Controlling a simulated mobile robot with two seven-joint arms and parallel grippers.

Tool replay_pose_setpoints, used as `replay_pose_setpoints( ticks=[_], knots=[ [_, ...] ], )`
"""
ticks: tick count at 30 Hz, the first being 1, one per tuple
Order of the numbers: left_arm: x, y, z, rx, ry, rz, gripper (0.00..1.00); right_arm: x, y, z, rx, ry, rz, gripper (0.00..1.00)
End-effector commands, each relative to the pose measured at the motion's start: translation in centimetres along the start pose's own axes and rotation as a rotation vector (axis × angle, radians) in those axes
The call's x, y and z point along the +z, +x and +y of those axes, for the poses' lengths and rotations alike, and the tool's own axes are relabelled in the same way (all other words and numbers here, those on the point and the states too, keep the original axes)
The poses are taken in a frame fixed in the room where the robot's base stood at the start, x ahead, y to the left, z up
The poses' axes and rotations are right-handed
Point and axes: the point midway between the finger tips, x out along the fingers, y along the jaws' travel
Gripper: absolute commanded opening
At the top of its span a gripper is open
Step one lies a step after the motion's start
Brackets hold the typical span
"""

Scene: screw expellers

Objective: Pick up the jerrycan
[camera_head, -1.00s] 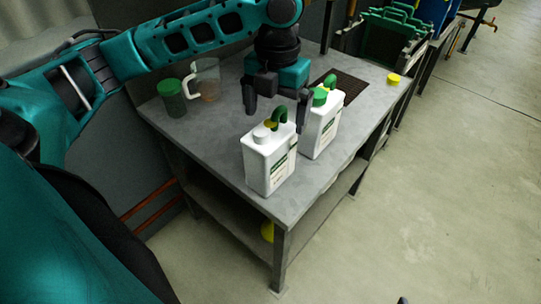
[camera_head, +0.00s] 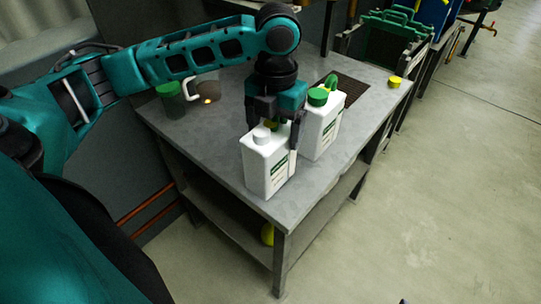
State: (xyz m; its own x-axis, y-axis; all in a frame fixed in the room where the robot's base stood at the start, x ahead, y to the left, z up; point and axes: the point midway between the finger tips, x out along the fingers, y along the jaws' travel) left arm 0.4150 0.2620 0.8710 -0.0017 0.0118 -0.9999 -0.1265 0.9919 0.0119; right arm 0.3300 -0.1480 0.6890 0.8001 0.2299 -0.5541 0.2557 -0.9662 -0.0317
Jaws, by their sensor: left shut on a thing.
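Two white jerrycans stand upright on the grey table. The nearer jerrycan (camera_head: 267,172) has a grey-white cap and a label, and it is close to the table's front corner. The other jerrycan (camera_head: 322,130) has a green cap and a green handle, and it stands just behind and to the right. My left gripper (camera_head: 273,128) points down over the nearer jerrycan and is shut on its top part, around the handle, which the fingers mostly hide. My right gripper is not in view.
The grey table (camera_head: 215,150) has a lower shelf. A green-lidded container (camera_head: 172,103) and a clear jug (camera_head: 208,92) stand at the back left, partly behind my arm. The floor at right is clear.

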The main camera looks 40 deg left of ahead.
Motion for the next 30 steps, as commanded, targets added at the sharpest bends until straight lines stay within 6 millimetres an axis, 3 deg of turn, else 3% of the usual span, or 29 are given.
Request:
replay_pose_setpoints(
  ticks=[6,14,19,23,30],
  knots=[
    [0.0,0.0,0.0,0.0,0.0,-0.001,0.35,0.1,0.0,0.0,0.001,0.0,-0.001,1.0],
    [0.0,-0.2,0.0,-0.001,0.0,-0.001,0.35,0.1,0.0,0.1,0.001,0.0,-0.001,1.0],
    [0.1,-1.3,0.0,-0.002,0.0,-0.003,0.35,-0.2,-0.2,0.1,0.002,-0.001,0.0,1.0],
    [0.1,-3.3,0.0,-0.002,0.0,-0.005,0.35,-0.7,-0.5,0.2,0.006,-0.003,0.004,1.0],
    [0.1,-9.9,0.0,-0.003,0.001,-0.007,0.35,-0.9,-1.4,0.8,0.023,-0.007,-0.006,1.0]
  ],
)
